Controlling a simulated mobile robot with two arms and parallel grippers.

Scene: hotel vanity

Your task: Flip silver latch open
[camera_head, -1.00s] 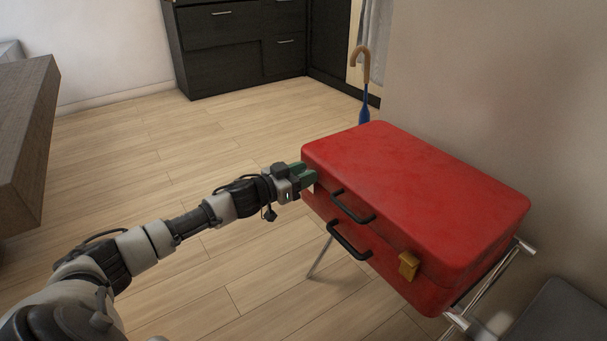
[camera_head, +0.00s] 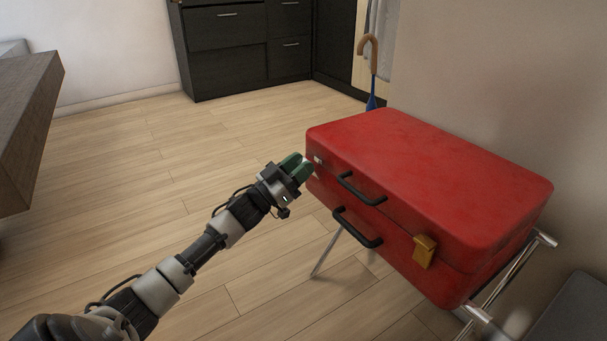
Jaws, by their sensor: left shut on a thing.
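A red suitcase (camera_head: 420,170) lies flat with its lid down and two black handles on its front. A small silver latch (camera_head: 318,159) shows at the left end of its front side, partly hidden by the fingers. A gold latch (camera_head: 424,251) is near the right end of the front. My left gripper (camera_head: 299,166), with green fingertips, is at the suitcase's front left corner. It is shut on the silver latch, though the contact itself is hard to make out. My right gripper is not in view.
The suitcase rests on a metal-legged stand (camera_head: 508,273) beside the wall. An umbrella (camera_head: 369,62) with a curved handle is behind it. A dark cabinet (camera_head: 240,50) stands at the back and a wooden table (camera_head: 35,120) at the left. The floor between is clear.

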